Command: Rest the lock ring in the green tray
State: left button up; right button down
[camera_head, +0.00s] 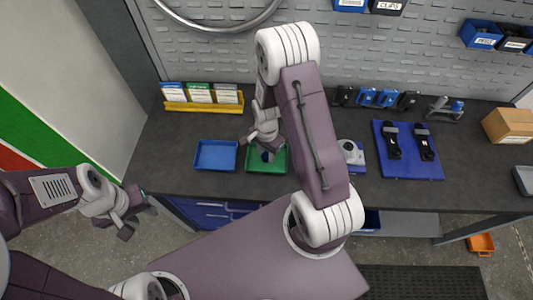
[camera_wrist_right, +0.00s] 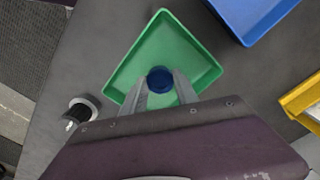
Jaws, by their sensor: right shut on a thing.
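The green tray (camera_head: 254,167) lies on the dark bench top; in the right wrist view it fills the middle (camera_wrist_right: 187,45). My right gripper (camera_head: 264,148) is over the tray. In the right wrist view its fingertips (camera_wrist_right: 160,88) are shut on a small round dark-blue piece, the lock ring (camera_wrist_right: 160,77), which appears inside the tray's outline. I cannot tell whether it touches the tray floor. My left gripper (camera_head: 133,213) is off the bench's front left edge, its fingers apart and empty.
A blue tray (camera_head: 215,156) sits left of the green one. A yellow rack (camera_head: 203,106) of boxes stands behind it. A blue mat (camera_head: 408,165) with black parts lies right. A black-and-white cylindrical part (camera_wrist_right: 80,110) stands near the green tray in the wrist view.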

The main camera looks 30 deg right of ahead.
jog(key=shift+f, duration=0.4)
dwell(0.4)
jog(key=c, duration=0.9)
grip_release()
jog(key=shift+o, duration=0.2)
notch_tip(320, 180, up, 9)
jog(key=shift+r+b, duration=0.1)
jog(key=shift+b, duration=0.25)
